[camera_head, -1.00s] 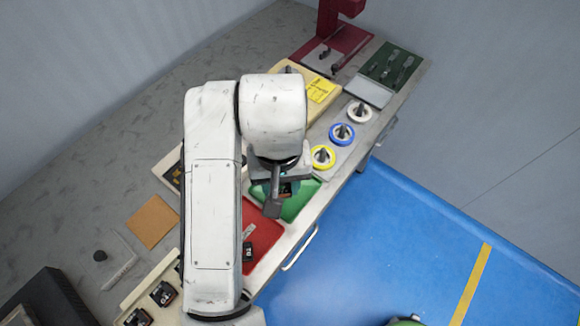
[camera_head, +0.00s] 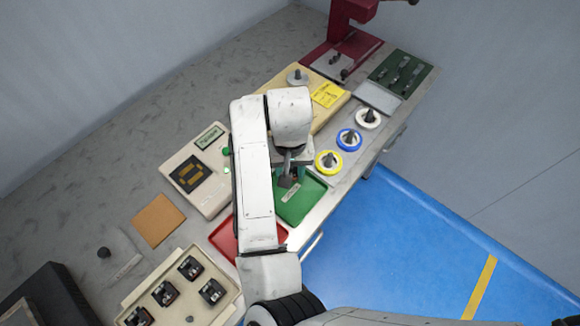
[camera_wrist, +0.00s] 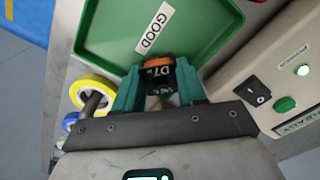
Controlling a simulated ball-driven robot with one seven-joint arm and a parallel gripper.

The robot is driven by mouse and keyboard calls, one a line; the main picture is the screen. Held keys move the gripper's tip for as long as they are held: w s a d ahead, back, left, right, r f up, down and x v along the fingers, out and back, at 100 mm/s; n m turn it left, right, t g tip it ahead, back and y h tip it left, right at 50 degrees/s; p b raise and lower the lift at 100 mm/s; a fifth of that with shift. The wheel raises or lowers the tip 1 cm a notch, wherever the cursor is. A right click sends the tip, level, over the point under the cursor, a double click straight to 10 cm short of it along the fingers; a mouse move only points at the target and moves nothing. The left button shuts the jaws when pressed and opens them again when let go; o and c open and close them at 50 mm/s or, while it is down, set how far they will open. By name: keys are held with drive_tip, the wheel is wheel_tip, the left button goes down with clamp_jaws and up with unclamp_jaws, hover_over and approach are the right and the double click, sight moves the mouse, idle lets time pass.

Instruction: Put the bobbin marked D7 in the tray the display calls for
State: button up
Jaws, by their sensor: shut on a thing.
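My gripper (camera_wrist: 157,84) is shut on the bobbin marked D7 (camera_wrist: 158,72), a black block with an orange top, between teal fingers. In the wrist view they are over the near end of the green tray (camera_wrist: 110,30), whose label reads GOOD. In the head view my gripper (camera_head: 288,180) is at the green tray (camera_head: 308,205); the bobbin is mostly hidden there. I cannot tell whether it touches the tray floor. The red tray (camera_head: 222,239) is partly behind my arm. The display (camera_head: 209,136) on the cream tester is too small to read.
Yellow, blue and white wire spools (camera_head: 348,139) stand beside the green tray. The cream tester (camera_head: 193,178), with a switch and green button, is close on the other side. A rack (camera_head: 228,292) holds several black bobbins. A brown pad (camera_head: 158,220) lies on the bench.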

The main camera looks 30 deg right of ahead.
drive_tip(key=shift+f, duration=0.2)
drive_tip(key=o, duration=0.9)
drive_tip(key=shift+c, duration=0.2)
wheel_tip(320, 180, up, 12)
drive_tip(key=p, duration=0.1)
drive_tip(key=shift+r, duration=0.15)
